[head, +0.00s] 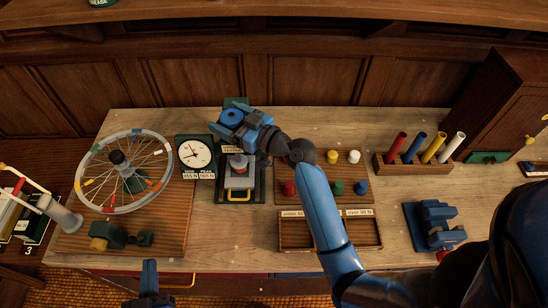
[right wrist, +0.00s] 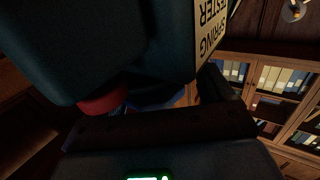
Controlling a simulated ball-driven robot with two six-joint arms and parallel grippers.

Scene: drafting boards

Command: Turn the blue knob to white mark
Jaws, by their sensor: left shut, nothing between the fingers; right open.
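The spring tester (head: 240,182) stands at the middle back of the bench, with a dial (head: 195,152) on its left. The blue knob (head: 231,115) appears as a round blue disc with a dark centre at the tester's top. My right gripper (head: 229,123) is open at the knob, its fingers close about it; I cannot tell whether they touch. In the right wrist view a sliver of blue (right wrist: 178,97) shows between dark parts, beside the tester's sign (right wrist: 212,28). The white mark cannot be made out. My left gripper (head: 148,281) is shut and empty at the front edge.
A spoked wheel (head: 155,170) on a wooden board fills the left. Right of the tester are a board of coloured pegs (head: 333,186), an open wooden tray (head: 290,235), a rack of coloured rods (head: 415,162) and a blue vise (head: 435,222).

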